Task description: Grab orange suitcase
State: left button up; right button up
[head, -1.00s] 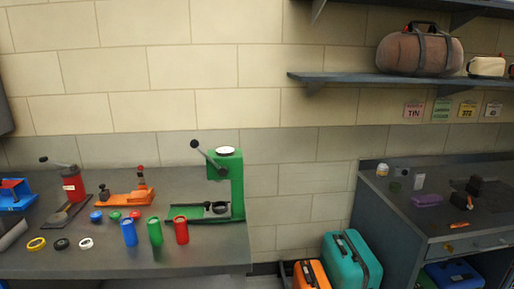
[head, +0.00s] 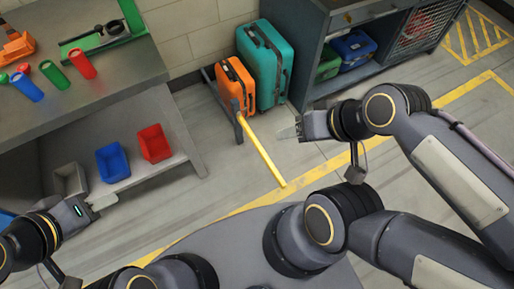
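The orange suitcase (head: 235,86) stands upright on the floor in the head view, beside a larger teal suitcase (head: 270,66) on its right. Its handle side faces up, and a dark rack post and the top of a yellow bar cover part of its front. My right gripper (head: 288,133) is in front of the suitcases, to the right of the orange one and apart from it. My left gripper (head: 104,201) is at the lower left, near the low shelf and far from the suitcase. Neither gripper visibly holds anything; their finger gaps are not clear.
The yellow bar (head: 262,153) slants from the dark rack toward me. A workbench (head: 101,82) with a lower shelf of grey, blue and red bins (head: 154,143) stands left. A dark cabinet (head: 313,62) stands right.

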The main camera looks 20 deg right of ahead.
aim_at(243, 86)
jog(key=i+l+u, duration=0.1)
jog(key=u, duration=0.4)
jog(key=l+u, duration=0.15)
jog(key=u, duration=0.3)
jog(key=l+u, duration=0.2)
jog(key=u, duration=0.3)
jog(key=l+u, duration=0.2)
jog(key=l, duration=0.4)
jog(key=l+u, duration=0.2)
jog(key=l, duration=0.35)
jog(key=k+l+u, duration=0.2)
jog(key=l, duration=0.4)
jog(key=l+u, duration=0.2)
jog(key=l, duration=0.7)
jog(key=k+l, duration=0.15)
jog(key=l, duration=0.5)
jog(key=k+u, duration=0.05)
